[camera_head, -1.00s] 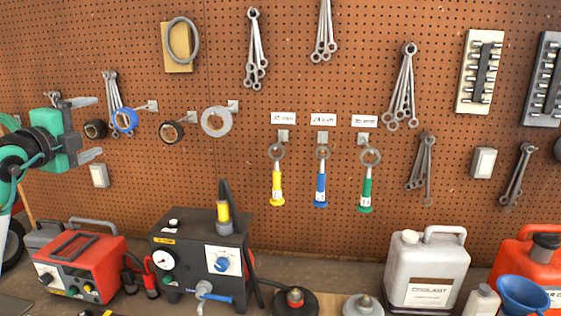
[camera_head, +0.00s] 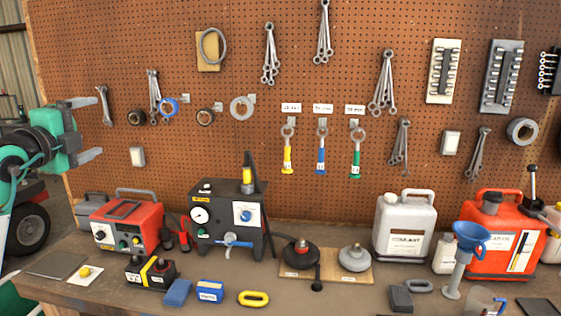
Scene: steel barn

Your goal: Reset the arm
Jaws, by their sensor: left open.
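My left gripper (camera_head: 92,128) comes in from the left edge, in front of the left end of the pegboard. Its two grey fingers point right and stand apart, with nothing between them. The green and black wrist shows behind them. My right gripper is not in the picture. Three ring-ended tools with yellow (camera_head: 287,160), blue (camera_head: 321,160) and green (camera_head: 356,163) handles hang on hooks under white labels in the middle of the pegboard.
The workbench (camera_head: 215,284) holds a red power unit (camera_head: 127,222), a black gauge box (camera_head: 222,222), a white coolant jug (camera_head: 404,226), a red can (camera_head: 500,245) and a blue funnel (camera_head: 471,237). The pegboard (camera_head: 330,85) carries wrenches and tape rolls. A wheel (camera_head: 27,228) stands at left.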

